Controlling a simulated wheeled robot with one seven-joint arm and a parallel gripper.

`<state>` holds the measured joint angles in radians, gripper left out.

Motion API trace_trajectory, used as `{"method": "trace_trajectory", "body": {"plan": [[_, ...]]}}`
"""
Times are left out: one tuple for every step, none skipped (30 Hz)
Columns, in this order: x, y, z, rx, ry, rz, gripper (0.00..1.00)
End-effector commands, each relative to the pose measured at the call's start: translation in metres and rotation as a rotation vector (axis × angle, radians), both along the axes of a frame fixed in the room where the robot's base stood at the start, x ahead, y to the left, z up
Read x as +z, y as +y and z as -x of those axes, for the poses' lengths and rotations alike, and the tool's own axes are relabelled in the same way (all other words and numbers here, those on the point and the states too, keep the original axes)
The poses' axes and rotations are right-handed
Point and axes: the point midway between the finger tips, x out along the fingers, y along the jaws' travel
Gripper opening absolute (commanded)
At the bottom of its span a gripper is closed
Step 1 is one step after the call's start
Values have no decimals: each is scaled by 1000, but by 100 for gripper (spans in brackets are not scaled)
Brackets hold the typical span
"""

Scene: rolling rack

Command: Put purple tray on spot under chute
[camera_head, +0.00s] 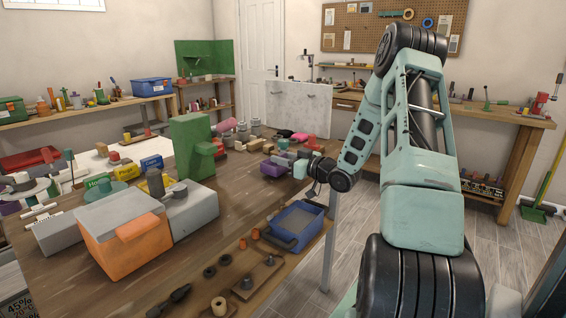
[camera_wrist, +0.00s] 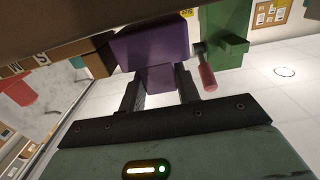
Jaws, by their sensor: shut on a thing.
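The purple tray (camera_head: 273,169) is near the table's right edge in the head view, beside the far end of my arm. In the wrist view the purple tray (camera_wrist: 150,46) fills the upper middle, and a purple tab on it sits between the two dark fingers. My gripper (camera_wrist: 160,84) is shut on that tab; it also shows in the head view (camera_head: 290,164). A tall green block with a jutting part (camera_head: 190,145), perhaps the chute, stands left of the tray. I cannot make out the spot under it.
An orange-fronted grey box (camera_head: 125,240) and a grey box (camera_head: 192,212) stand left on the wooden table. A blue tray (camera_head: 297,226) and small pegs lie along the near right edge. Some bare wood (camera_head: 232,205) is free before the green block.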

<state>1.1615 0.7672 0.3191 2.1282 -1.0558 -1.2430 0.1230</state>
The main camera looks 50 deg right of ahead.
Motion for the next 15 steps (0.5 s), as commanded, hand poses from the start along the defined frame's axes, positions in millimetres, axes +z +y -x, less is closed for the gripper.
{"method": "trace_trajectory", "body": {"plan": [[-4,0,0,1,0,-1,10],[-7,1,0,1,-1,-1,10],[-8,1,0,1,-1,0,10],[-9,1,0,1,-2,1,10],[-9,0,0,1,-2,1,10],[-9,0,0,1,-2,2,10],[-9,0,0,1,-2,2,10],[-9,0,0,1,-2,2,10],[-9,0,0,1,-2,2,10],[-9,0,0,1,-2,2,10],[-10,0,0,1,-2,2,10],[-10,0,0,1,-2,2,10],[-12,0,0,1,-2,2,10],[-13,0,0,1,-2,2,10],[-14,0,0,1,-2,2,10]]}}
